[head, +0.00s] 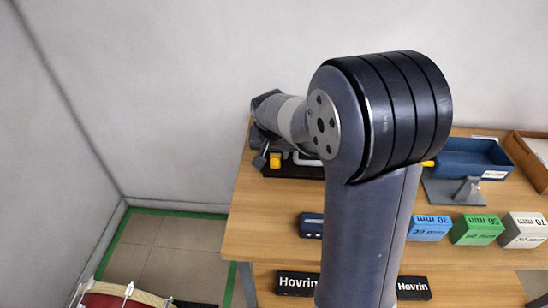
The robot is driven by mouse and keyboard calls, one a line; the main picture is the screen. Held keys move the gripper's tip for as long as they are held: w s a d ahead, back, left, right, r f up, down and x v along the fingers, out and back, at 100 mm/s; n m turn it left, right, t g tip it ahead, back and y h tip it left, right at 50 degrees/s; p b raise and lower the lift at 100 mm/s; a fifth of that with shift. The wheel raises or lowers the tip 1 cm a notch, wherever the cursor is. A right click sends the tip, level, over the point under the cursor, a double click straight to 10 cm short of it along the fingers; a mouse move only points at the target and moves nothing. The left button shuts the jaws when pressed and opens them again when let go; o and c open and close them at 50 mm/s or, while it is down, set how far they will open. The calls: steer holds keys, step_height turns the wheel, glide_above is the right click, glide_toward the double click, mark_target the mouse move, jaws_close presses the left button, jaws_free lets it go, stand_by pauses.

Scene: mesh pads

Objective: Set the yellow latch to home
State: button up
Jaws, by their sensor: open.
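A small yellow block (275,160), which looks like the yellow latch, sits on a dark base (292,173) near the table's back left edge. A white curved piece (303,159) shows just right of it, partly behind my arm. My gripper (262,156) is small and dark at the end of my arm, just left of the yellow block. It is open. I cannot tell whether it touches the block. My arm hides part of the base and the middle of the table. The latch's setting and any home mark are too small to read.
On the wooden table (262,225), a blue tray (470,158) and a grey stand (467,192) are at right. Blue (430,229), green (477,230) and white (523,230) boxes line the front. A wooden tray (528,150) stands far right. The front left tabletop is clear.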

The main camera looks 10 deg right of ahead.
mark_target(275, 158)
steer(key=x, duration=0.5)
steer(key=shift+w+f, duration=0.1)
steer(key=shift+f, duration=0.2)
steer(key=c, duration=1)
steer(key=p, duration=0.1)
steer(key=r+g+p, duration=0.1)
steer(key=p, duration=0.1)
steer(key=shift+w+d, duration=0.2)
steer(key=shift+w, duration=0.15)
steer(key=shift+w+d+g+y+p, duration=0.1)
steer(key=shift+w+g+y+p, duration=0.4)
steer(key=shift+p, duration=0.6)
steer(key=shift+s+f, duration=0.1)
steer(key=shift+f, duration=0.05)
steer(key=o, duration=1)
